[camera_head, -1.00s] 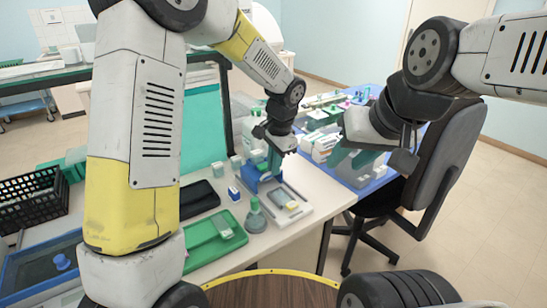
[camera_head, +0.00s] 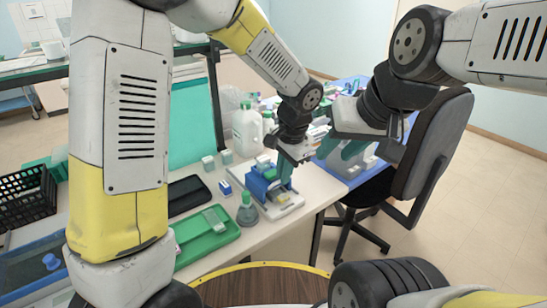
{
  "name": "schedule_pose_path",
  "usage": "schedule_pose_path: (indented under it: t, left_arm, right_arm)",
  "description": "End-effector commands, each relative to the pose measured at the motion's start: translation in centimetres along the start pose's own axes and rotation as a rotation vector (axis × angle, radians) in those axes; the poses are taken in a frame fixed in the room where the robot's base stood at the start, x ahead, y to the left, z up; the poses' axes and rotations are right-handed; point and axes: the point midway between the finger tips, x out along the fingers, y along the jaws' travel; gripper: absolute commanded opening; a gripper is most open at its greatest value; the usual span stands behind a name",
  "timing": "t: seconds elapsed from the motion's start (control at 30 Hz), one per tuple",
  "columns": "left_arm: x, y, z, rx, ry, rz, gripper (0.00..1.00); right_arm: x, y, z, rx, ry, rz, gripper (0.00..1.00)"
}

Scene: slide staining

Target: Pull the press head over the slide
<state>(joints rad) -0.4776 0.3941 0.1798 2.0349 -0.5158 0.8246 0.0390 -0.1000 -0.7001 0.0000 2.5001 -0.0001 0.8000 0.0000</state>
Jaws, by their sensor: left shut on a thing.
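The blue press head (camera_head: 259,185) sits on a white press base (camera_head: 292,209) on the white table, in the middle of the view. My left gripper (camera_head: 285,174) is shut on the press head from above, at its right side. A slide with a yellowish part (camera_head: 284,198) lies on the base, right in front of the press head. I cannot tell how far the head covers it, as the gripper and head hide part of it. My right gripper (camera_head: 340,150) hangs over the right side of the table, apart from the press, with its teal fingers spread and empty.
A green-capped bottle (camera_head: 247,212) stands close to the left of the base. A green tray (camera_head: 218,242), a dark flat pad (camera_head: 188,195) and a small blue-and-white box (camera_head: 225,187) lie further left. A white jug (camera_head: 247,132) stands behind. An office chair (camera_head: 428,150) is at the right.

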Motion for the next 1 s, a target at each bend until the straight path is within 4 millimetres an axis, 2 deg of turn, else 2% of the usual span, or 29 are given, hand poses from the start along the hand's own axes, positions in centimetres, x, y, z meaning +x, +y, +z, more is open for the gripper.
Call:
schedule_pose_path:
  t: [0.23, 0.27, 0.3, 0.37, 0.73, 1.0]
  left_arm:
    - [-0.1, 0.6, -0.1, 0.003, 0.000, 0.007, 0.00]
    - [-0.1, 0.6, -0.1, 0.003, 0.000, 0.007, 0.13]
    - [-0.1, 0.6, -0.1, 0.004, 0.000, 0.007, 0.21]
    - [-0.1, 0.5, -0.1, 0.004, 0.000, 0.007, 0.31]
    - [-0.5, 0.3, -0.1, 0.002, 0.001, 0.004, 0.31]
    - [-4.8, 0.3, -0.1, 0.002, 0.004, 0.003, 0.31]
  right_arm:
    - [0.0, 0.0, 0.0, 0.000, 0.000, 0.000, 0.36]
    - [0.0, 0.0, 0.0, 0.000, 0.000, 0.000, 0.36]
    - [0.0, 0.0, 0.0, 0.000, 0.000, 0.000, 0.36]
    - [0.0, 0.0, 0.0, 0.000, 0.000, 0.000, 0.36]
    - [0.0, 0.0, 0.0, 0.000, 0.000, 0.000, 0.36]
    - [0.0, 0.0, 0.0, 0.000, 0.000, 0.000, 0.36]
